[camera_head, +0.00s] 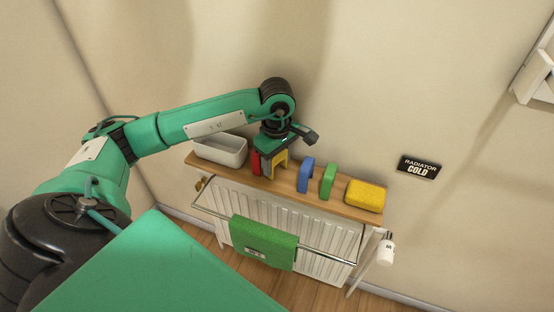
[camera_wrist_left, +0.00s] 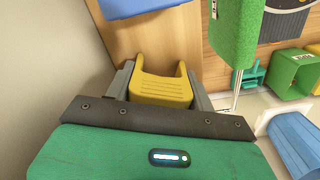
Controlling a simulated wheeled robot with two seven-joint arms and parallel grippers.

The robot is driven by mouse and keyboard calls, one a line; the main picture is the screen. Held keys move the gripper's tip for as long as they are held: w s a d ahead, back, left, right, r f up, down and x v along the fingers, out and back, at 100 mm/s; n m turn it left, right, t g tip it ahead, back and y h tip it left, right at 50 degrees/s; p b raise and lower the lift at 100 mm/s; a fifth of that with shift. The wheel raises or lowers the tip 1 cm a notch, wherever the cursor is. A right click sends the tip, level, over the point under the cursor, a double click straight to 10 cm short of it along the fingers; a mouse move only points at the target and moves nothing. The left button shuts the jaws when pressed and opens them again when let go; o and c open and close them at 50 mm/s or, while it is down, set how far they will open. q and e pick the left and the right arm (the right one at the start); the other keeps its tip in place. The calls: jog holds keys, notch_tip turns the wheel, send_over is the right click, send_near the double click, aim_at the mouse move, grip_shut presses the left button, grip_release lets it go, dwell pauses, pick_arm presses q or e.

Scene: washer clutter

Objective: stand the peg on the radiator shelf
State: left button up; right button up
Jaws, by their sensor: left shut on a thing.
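A yellow arch-shaped peg (camera_head: 281,161) is held by my left gripper (camera_head: 270,160) over the radiator shelf (camera_head: 240,181), between the red piece and the blue piece. Its two legs point down in the head view; I cannot tell whether they touch the wood. In the left wrist view, the yellow peg (camera_wrist_left: 161,88) sits between the two grey fingers of my left gripper (camera_wrist_left: 160,90), which are shut on its sides. My right gripper is not in view.
A white tray (camera_head: 220,151) and a red piece (camera_head: 256,164) stand left on the shelf. A blue piece (camera_head: 305,176), a green piece (camera_head: 328,181) and a yellow sponge (camera_head: 364,196) are to the right. A green towel (camera_head: 263,242) hangs on the front rail.

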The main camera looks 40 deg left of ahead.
pick_arm(q)
jog(key=shift+f, duration=0.15)
jog(key=o, duration=1)
jog(key=shift+c, duration=0.2)
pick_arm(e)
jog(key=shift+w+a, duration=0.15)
pick_arm(q)
jog(key=shift+r, duration=0.2)
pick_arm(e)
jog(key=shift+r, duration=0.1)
pick_arm(q)
jog(key=shift+w+r, duration=0.1)
jog(key=shift+r, duration=0.3)
notch_tip(320, 180, up, 11)
jog(key=shift+r+p, duration=0.1)
jog(key=shift+p, duration=0.3)
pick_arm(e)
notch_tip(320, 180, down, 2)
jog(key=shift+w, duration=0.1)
